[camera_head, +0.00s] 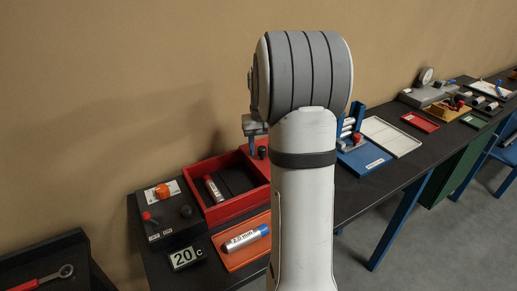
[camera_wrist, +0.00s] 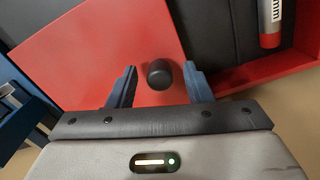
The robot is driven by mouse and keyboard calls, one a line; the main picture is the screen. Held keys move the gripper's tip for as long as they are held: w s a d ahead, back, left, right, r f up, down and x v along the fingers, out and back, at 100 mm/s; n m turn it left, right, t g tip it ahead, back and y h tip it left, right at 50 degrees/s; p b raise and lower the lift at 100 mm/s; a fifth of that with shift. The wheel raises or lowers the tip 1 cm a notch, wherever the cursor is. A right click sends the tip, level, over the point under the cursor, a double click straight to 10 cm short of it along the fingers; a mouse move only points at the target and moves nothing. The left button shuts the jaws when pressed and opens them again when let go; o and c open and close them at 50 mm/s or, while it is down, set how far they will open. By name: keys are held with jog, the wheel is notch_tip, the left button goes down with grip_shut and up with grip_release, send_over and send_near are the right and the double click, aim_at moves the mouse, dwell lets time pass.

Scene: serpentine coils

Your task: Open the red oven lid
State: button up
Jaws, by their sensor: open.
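The red oven lid (camera_wrist: 85,50) is a flat red panel with a round black knob (camera_wrist: 160,74) in the wrist view. My gripper (camera_wrist: 160,69) is open, with one blue finger on each side of the knob and a gap showing on both sides. In the head view the lid (camera_head: 258,160) lies at the right part of the red oven (camera_head: 211,214), partly hidden by my arm. The oven's dark inside shows left of the lid, with a silver, red-ended cylinder (camera_head: 214,189) in it. My fingertips are hard to make out in the head view.
A dark control box (camera_head: 165,222) with an orange knob and red lever stands left of the oven. An orange tray (camera_head: 233,261) with a blue-ended cylinder and a "20 c" display (camera_head: 186,258) are in front. A blue rack (camera_head: 360,158) and white tray (camera_head: 391,136) are right.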

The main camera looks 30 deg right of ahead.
notch_tip(320, 180, up, 7)
jog(key=shift+r+b, duration=0.2)
jog(key=shift+b, duration=0.1)
jog(key=shift+a, duration=0.1)
dwell(0.4)
jog(key=s+a+n+t, duration=0.2)
jog(key=s+a, duration=0.8)
jog(key=a, duration=0.3)
jog(key=s+a+f+n+t, duration=0.1)
jog(key=s+a+f, duration=0.3)
jog(key=s+a, duration=0.3)
jog(key=s, duration=0.4)
jog(key=shift+s+a+f+n, duration=0.15)
jog(key=shift+s+a+n, duration=0.15)
jog(key=shift+a, duration=0.1)
jog(key=shift+c, duration=0.3)
